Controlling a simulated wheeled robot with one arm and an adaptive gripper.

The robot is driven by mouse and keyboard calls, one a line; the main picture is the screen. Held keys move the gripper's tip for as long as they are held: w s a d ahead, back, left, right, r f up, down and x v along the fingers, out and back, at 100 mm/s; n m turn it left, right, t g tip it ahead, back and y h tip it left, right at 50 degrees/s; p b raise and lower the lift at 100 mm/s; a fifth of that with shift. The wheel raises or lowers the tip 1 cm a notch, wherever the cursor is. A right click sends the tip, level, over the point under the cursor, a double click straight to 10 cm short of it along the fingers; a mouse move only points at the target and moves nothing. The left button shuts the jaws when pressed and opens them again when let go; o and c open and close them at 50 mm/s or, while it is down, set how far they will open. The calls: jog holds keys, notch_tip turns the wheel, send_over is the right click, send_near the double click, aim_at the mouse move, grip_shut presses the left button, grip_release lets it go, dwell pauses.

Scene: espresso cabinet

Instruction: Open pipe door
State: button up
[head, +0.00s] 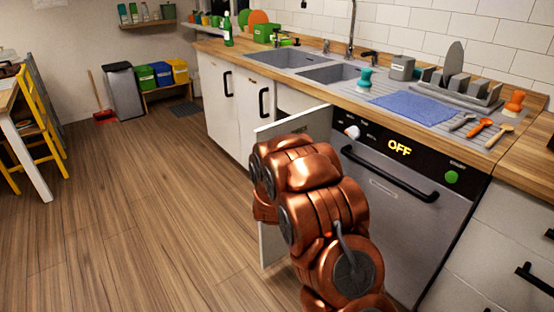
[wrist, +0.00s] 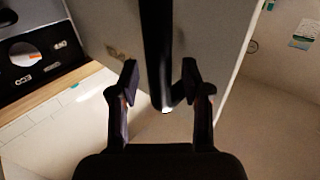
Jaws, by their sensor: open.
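The pipe door (head: 308,121) is a pale panel under the sink, standing ajar and swung out from the cabinet front beside the dishwasher. My copper arm covers most of it in the head view. In the wrist view the door panel (wrist: 215,50) fills the upper middle, with a long black handle (wrist: 158,45) on it. My gripper (wrist: 160,85) is open, with one finger on each side of the handle. Gaps show between the fingers and the handle. The fingers are hidden behind my arm in the head view.
The dishwasher (head: 385,215) with its black handle and OFF display is right of the door. White cabinet doors (head: 235,95) are to the left. The wooden floor (head: 130,210) on the left is clear. In the wrist view, a label (wrist: 304,33) shows on a pale surface beyond the door's edge.

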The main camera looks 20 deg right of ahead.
jog(key=shift+s, duration=0.1)
jog(key=v, duration=0.7)
jog(key=shift+s, duration=0.2)
jog(key=shift+a, duration=0.15)
